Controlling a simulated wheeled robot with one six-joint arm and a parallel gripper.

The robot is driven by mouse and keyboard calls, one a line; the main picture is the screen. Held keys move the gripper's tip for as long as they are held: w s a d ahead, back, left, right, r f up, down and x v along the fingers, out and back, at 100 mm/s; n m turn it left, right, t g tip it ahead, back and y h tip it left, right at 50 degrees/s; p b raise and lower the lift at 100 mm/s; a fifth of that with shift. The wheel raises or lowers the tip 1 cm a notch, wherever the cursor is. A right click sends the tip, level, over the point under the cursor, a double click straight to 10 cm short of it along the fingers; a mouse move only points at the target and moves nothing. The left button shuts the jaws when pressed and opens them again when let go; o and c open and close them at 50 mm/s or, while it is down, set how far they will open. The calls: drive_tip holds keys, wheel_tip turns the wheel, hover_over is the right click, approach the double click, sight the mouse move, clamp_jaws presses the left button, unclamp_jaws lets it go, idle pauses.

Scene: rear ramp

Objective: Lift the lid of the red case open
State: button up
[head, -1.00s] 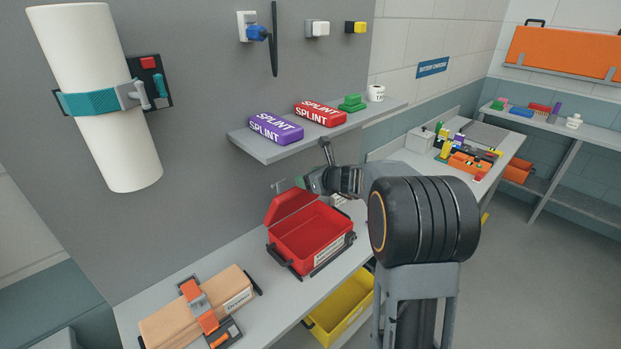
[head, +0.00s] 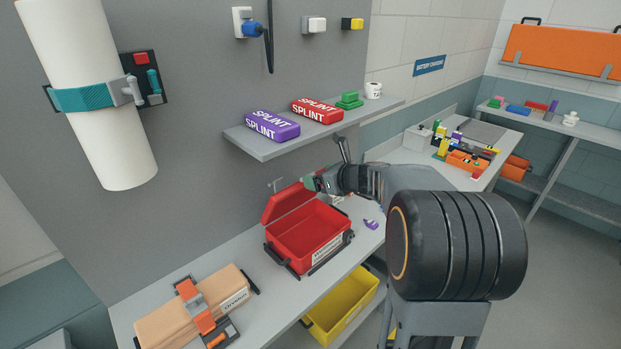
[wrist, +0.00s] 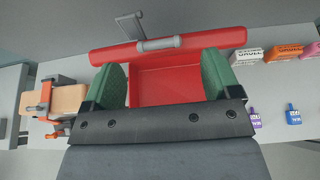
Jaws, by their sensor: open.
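The red case (head: 308,243) stands on the grey bench, and its empty red inside shows. Its lid (head: 290,203) is raised, tilted back toward the grey wall. In the wrist view the lid (wrist: 205,40) is a red band across the top, with a grey handle bar at its middle, above the red inside of the case (wrist: 165,82). My gripper (head: 312,184) is above the case at the lid's right end in the head view. In the wrist view its two green-padded fingers (wrist: 165,85) are wide apart with nothing between them. Whether they touch the lid I cannot tell.
A tan case (head: 192,312) with orange straps lies left on the bench (head: 255,292). A yellow bin (head: 342,303) sits below. A shelf (head: 262,152) with splint boxes hangs above. Small boxes (wrist: 285,52) and bottles (wrist: 292,114) stand to the right in the wrist view.

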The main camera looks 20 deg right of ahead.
drive_tip(key=v, duration=0.7)
drive_tip(key=shift+s+d+b, duration=0.2)
drive_tip(key=shift+s+b, duration=0.1)
drive_tip(key=shift+b, duration=0.05)
drive_tip(key=shift+r, duration=0.1)
drive_tip(key=shift+c, duration=0.3)
